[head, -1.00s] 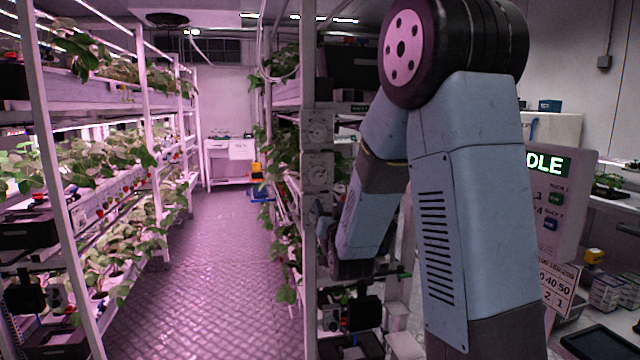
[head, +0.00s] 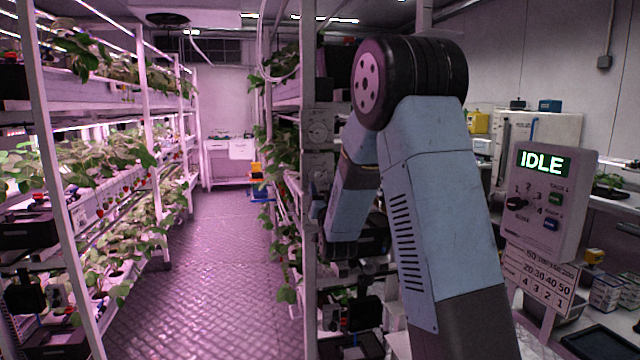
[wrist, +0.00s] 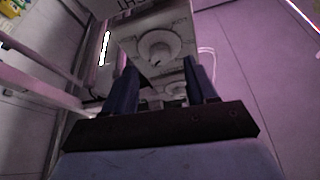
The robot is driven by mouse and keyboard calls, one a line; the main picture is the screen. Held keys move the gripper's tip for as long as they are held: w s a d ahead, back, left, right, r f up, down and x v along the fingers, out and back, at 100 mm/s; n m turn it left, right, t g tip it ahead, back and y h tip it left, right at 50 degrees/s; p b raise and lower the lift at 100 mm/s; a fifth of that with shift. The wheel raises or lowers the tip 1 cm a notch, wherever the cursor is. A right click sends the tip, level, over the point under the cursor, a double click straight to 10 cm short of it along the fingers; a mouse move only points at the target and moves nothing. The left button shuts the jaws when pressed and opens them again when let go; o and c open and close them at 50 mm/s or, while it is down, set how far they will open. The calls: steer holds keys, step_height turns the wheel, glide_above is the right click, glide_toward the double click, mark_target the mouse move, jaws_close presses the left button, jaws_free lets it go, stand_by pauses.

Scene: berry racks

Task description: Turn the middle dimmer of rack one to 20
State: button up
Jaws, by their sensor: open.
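White dimmer boxes with round dials are stacked on the front post of the right-hand rack. In the head view I see an upper dimmer (head: 318,127) and a lower dimmer (head: 318,168); anything below is hidden by my arm. In the wrist view a large dial (wrist: 160,47) faces me beyond the fingertips, and another dimmer (wrist: 177,88) shows between the fingers. My gripper (wrist: 163,80) is open and empty, with a dark blue finger on each side. In the head view its end (head: 318,212) is beside the post, just below the lower dimmer. The dial readings are too small to tell.
A console (head: 548,200) reading IDLE stands at right, above a number card (head: 540,278). The left rack (head: 75,200) holds strawberry plants. The aisle floor (head: 205,260) is clear. Leaves (head: 285,265) hang along the right rack's aisle side.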

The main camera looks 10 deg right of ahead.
mark_target(319, 178)
steer(key=shift+x, duration=2.15)
steer(key=shift+c, duration=0.5)
steer(key=c, duration=1)
steer(key=shift+o, duration=0.2)
